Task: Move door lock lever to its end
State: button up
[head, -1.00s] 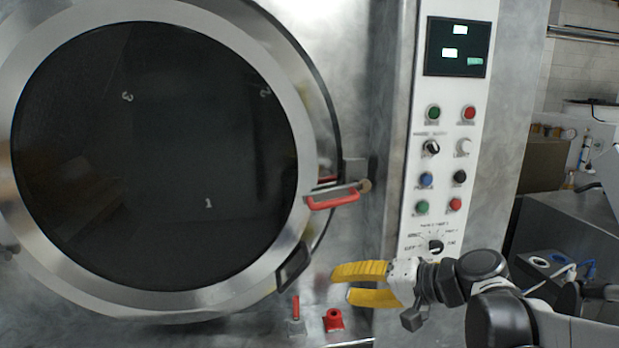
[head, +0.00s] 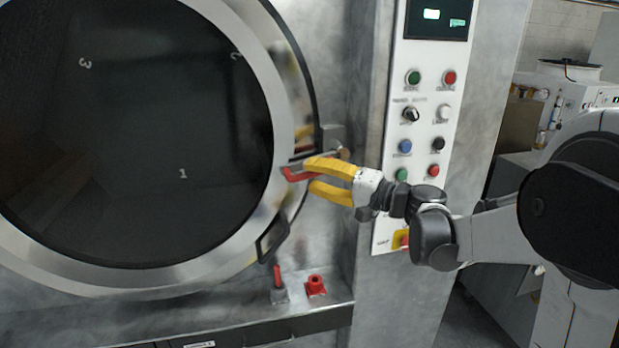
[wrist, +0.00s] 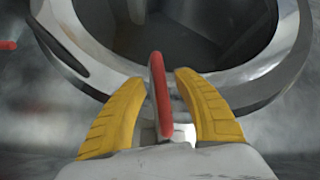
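The door lock lever (head: 294,175) has a red grip and sits at the right rim of the round door (head: 283,120). My gripper (head: 309,177), with two yellow fingers, is at the lever in the head view and hides part of it. In the wrist view the red lever (wrist: 161,95) stands between the two fingers of my gripper (wrist: 157,78). The fingers are open, with a visible gap on each side of the lever. Contact deeper between the fingers cannot be made out.
A control panel (head: 425,125) with several buttons and knobs is right of the door, behind my arm. A black door handle (head: 272,238) is below the lever. A red-handled valve (head: 278,279) and a red fitting (head: 316,285) stand on the ledge (head: 335,309) below.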

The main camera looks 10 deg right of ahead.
jog(key=shift+w+a, duration=0.35)
jog(key=shift+c, duration=0.4)
grip_shut()
jog(key=d+f+n+g+h+p, duration=0.3)
jog(key=d+f+n+h+p, duration=0.4)
jog(key=d+f+n+h, duration=0.1)
jog(key=shift+d+g+h, duration=0.4)
jog(key=shift+d+h, duration=0.5)
jog(key=shift+h, duration=0.5)
jog(key=shift+n, duration=0.3)
